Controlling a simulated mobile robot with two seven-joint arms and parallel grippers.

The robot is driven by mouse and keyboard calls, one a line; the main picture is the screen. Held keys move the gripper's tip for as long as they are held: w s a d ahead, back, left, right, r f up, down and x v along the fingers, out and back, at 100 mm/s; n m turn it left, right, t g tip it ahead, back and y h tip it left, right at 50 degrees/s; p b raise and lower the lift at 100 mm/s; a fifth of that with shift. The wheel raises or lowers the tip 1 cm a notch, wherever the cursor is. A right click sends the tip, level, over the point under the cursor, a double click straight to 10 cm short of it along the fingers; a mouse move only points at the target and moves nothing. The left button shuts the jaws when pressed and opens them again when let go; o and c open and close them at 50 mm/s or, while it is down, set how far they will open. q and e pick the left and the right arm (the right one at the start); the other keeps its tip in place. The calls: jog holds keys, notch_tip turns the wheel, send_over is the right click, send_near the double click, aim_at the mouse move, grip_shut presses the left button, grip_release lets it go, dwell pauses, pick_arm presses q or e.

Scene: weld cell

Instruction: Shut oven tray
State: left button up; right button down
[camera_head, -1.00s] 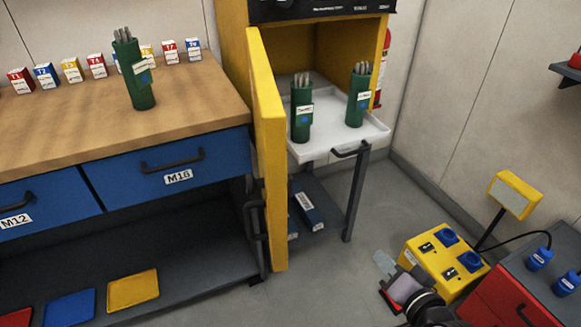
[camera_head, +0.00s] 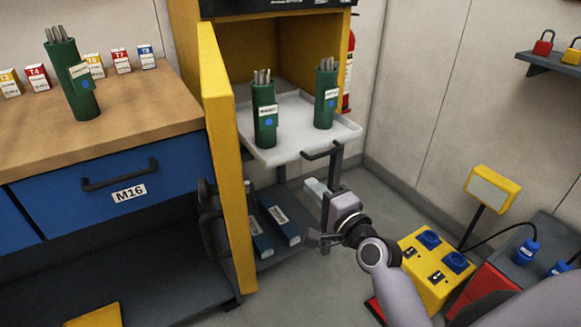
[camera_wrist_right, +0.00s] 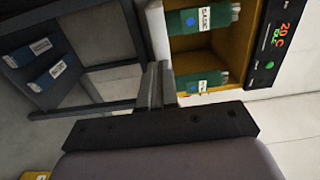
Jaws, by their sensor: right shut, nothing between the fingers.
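The oven's white tray (camera_head: 273,152) is pulled out of the yellow oven (camera_head: 255,52), and it also shows in the right wrist view (camera_wrist_right: 157,35). Two green canisters of rods stand on it, one on the left (camera_head: 265,128) and one on the right (camera_head: 325,105). A dark handle (camera_head: 337,160) is on the tray's front. My right gripper (camera_head: 316,188) is shut and empty, in front of and below the tray near its handle. In the right wrist view its closed fingers (camera_wrist_right: 158,85) point toward the tray. My left gripper is not in view.
The yellow oven door (camera_head: 228,165) stands open at the left of the tray. A workbench (camera_head: 130,110) with another green canister (camera_head: 73,85) is farther left. A yellow box (camera_head: 437,268) with blue knobs is at the lower right. Blue boxes (camera_head: 280,225) lie on the shelf below.

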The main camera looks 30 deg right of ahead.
aim_at(285, 159)
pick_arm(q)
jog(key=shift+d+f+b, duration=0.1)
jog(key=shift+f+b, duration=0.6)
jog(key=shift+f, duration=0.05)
pick_arm(e)
jog(key=w, duration=0.9)
jog(key=shift+w+a, duration=0.3)
jog(key=shift+a, duration=0.05)
